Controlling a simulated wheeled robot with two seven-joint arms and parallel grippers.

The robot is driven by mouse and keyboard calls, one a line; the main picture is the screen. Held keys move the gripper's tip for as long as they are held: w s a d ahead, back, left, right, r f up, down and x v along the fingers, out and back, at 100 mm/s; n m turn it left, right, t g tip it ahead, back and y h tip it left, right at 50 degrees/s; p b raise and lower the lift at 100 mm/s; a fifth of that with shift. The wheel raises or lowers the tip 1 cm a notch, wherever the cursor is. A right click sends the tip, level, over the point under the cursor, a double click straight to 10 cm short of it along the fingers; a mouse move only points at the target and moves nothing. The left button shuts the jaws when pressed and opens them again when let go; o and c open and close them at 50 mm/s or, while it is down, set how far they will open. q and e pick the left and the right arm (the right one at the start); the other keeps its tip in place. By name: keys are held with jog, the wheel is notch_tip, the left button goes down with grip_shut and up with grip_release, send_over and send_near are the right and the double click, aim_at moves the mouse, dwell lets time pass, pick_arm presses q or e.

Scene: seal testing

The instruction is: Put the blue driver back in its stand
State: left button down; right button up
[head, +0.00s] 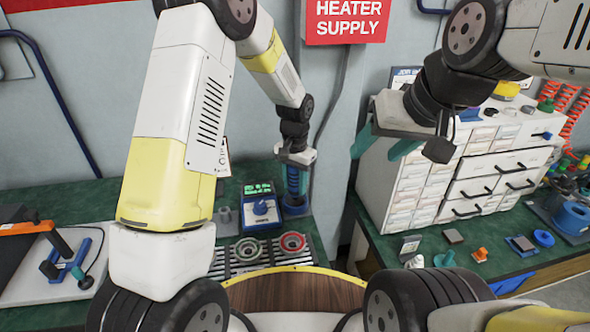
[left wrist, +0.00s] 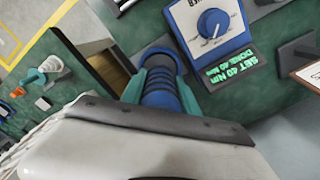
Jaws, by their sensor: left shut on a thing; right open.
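My left gripper (head: 297,178) is shut on the blue driver (head: 293,182), which is roughly upright at the back of the left bench, beside the blue torque controller (head: 261,207). In the left wrist view, the ribbed blue driver (left wrist: 160,92) sits between the teal fingers. A dark blue base, perhaps the stand (head: 296,209), shows right below the driver. I cannot tell whether the driver is seated in it or just above it. My right gripper (head: 383,146) is open and empty, raised in front of the white drawer cabinet.
The controller's green display shows in the left wrist view (left wrist: 230,67). Two round ringed parts (head: 291,243) lie on a slotted plate in front. The white drawer cabinet (head: 400,190) stands on the right bench with several small parts before it. An orange-handled tool (head: 28,228) is far left.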

pick_arm(q)
jog(key=c, duration=0.8)
grip_release()
jog(key=shift+c, duration=0.2)
jog(key=shift+r, duration=4.5)
